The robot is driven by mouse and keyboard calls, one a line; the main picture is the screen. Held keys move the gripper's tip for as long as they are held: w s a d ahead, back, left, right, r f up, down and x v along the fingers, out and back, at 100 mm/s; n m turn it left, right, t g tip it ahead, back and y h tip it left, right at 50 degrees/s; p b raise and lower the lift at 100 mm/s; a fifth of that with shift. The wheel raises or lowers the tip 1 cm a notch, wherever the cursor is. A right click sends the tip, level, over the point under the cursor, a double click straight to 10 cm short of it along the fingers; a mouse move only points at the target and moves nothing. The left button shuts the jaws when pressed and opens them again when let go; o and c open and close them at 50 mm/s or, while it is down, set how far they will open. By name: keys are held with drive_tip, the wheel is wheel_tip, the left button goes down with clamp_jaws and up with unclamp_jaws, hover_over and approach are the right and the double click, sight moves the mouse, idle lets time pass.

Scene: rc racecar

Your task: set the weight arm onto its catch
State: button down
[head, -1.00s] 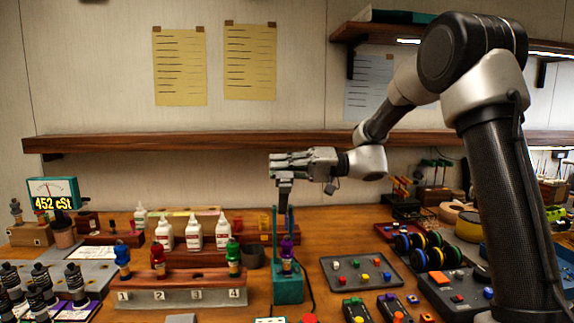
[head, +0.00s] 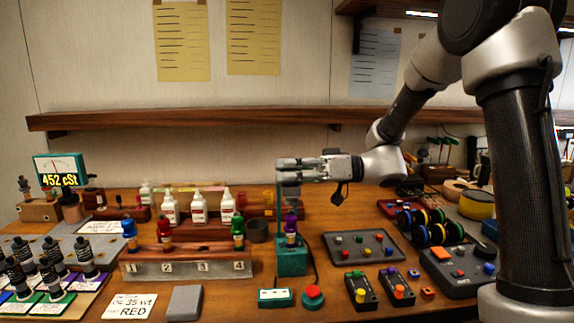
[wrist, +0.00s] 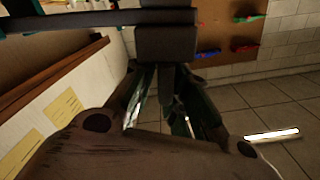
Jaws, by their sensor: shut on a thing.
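A teal stand (head: 292,262) stands on the bench, with a purple-topped damper (head: 291,226) upright in it. My gripper (head: 284,182) is directly above the stand, pointing left in the head view. It is shut on a dark piece (head: 289,192), which seems to be the weight arm, just above the purple top. Whether they touch cannot be told. In the wrist view a dark bar with a block (wrist: 165,45) and a stem sits between the fingers of my gripper (wrist: 168,88). The catch cannot be made out.
A numbered rack (head: 185,268) with colored dampers stands left of the stand. White bottles (head: 198,207) are behind it. A button panel (head: 365,246) is to the right. A red button (head: 313,295) and a teal box (head: 275,297) lie in front. A wall shelf (head: 200,118) runs behind.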

drive_tip(key=shift+s+f, duration=0.25)
drive_tip(key=shift+s, duration=0.15)
drive_tip(key=c, duration=1.5)
unclamp_jaws()
drive_tip(key=shift+s, duration=0.15)
drive_tip(key=shift+d+f, duration=0.1)
drive_tip(key=shift+d, duration=0.15)
drive_tip(key=d, duration=1.1)
drive_tip(key=shift+w+d+r, duration=0.25)
drive_tip(key=shift+d, duration=0.05)
